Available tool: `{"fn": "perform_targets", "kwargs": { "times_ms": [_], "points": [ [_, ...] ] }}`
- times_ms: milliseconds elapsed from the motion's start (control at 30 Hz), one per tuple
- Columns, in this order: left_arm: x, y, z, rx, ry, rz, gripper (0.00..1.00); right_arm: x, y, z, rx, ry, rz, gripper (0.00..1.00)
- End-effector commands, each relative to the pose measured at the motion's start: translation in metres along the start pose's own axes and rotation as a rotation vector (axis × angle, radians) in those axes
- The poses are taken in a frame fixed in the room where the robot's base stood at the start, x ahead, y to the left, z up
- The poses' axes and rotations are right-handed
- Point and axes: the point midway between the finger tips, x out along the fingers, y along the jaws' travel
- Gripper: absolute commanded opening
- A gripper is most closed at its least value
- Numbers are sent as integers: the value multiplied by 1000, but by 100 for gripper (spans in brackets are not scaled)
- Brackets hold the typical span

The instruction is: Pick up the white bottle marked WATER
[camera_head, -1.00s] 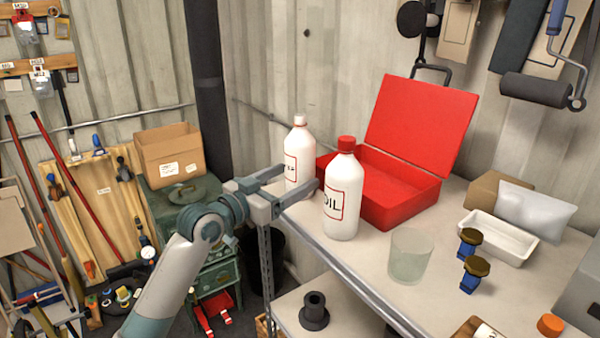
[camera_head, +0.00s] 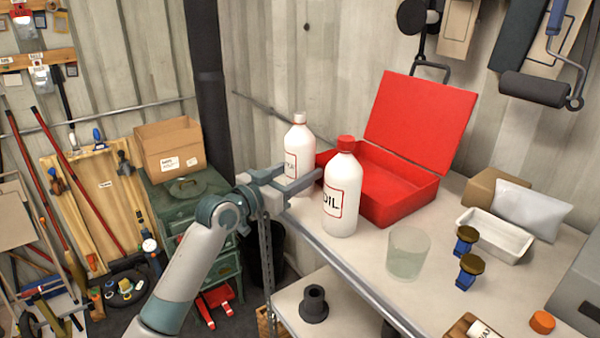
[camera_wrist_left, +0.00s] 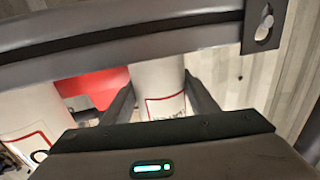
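The white bottle with a white cap (camera_head: 298,143) stands upright on the bench. Its red-framed label is partly covered, so the word is not fully readable. My left gripper (camera_head: 302,178) is at this bottle's lower half, with one finger on each side. In the left wrist view the bottle (camera_wrist_left: 158,78) stands between the two spread fingers (camera_wrist_left: 160,98). The fingers look open around it, and I cannot tell whether either one touches. A white bottle marked OIL with a red cap (camera_head: 343,185) stands just to the right, close to a finger. My right gripper is not in view.
An open red box (camera_head: 412,200) stands behind the bottles. A clear glass (camera_head: 408,253), blue clamps (camera_head: 466,238) and a white tray (camera_head: 513,243) are to the right. The bench's front edge (camera_head: 372,295) runs below the bottles. A black flanged part (camera_head: 313,305) sits on the shelf below.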

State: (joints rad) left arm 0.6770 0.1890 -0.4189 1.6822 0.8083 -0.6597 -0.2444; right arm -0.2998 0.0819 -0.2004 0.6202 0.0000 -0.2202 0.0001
Motion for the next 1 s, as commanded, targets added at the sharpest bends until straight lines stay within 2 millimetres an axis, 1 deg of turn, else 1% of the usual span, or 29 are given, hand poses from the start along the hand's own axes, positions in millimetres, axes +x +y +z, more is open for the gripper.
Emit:
{"fn": "perform_targets", "kwargs": {
  "times_ms": [33, 67, 267, 567, 767, 1000],
  "points": [
    [0, 0, 0, 0, 0, 0, 33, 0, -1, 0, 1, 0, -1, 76],
    [0, 0, 0, 0, 0, 0, 26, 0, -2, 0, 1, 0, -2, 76],
    [0, 0, -1, 0, 1, 0, 27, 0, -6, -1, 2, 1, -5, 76],
    [0, 0, -3, 1, 2, 0, 27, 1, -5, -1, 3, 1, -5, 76],
    [0, 0, -9, 2, 4, 0, 27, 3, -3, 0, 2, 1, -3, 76],
    [0, 0, -22, 2, 4, 0, 27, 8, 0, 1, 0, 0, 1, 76]
  ]
}}
